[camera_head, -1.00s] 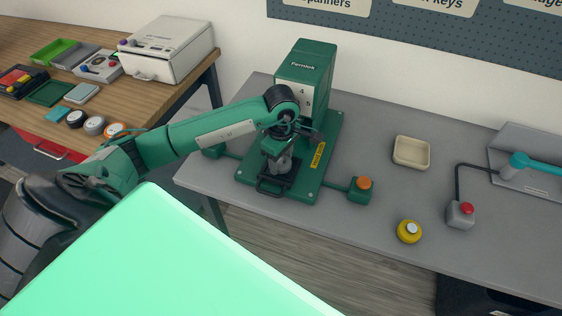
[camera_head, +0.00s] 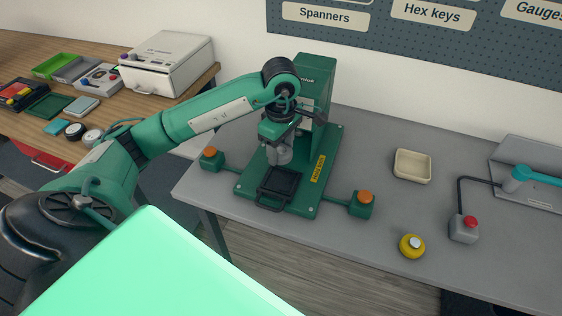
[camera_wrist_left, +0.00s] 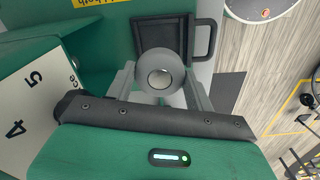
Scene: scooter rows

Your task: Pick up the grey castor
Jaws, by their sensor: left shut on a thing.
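The grey castor (camera_wrist_left: 146,66) shows in the left wrist view as a round grey body with a shiny silver centre. My left gripper (camera_head: 279,161) is shut on it, with one finger on each side. In the head view the gripper hangs just above the black tray (camera_head: 278,185) of the green press, and the grey fingers and castor are hard to tell apart there. The tray looks empty and shows below the fingers. My right gripper is not in view.
The press body (camera_head: 318,75) stands close behind the gripper. Orange buttons (camera_head: 365,197) flank its base. A cream dish (camera_head: 412,166), a yellow castor (camera_head: 412,246) and a grey box with a red button (camera_head: 464,229) are to the right. The grey table (camera_head: 375,130) has bare room between.

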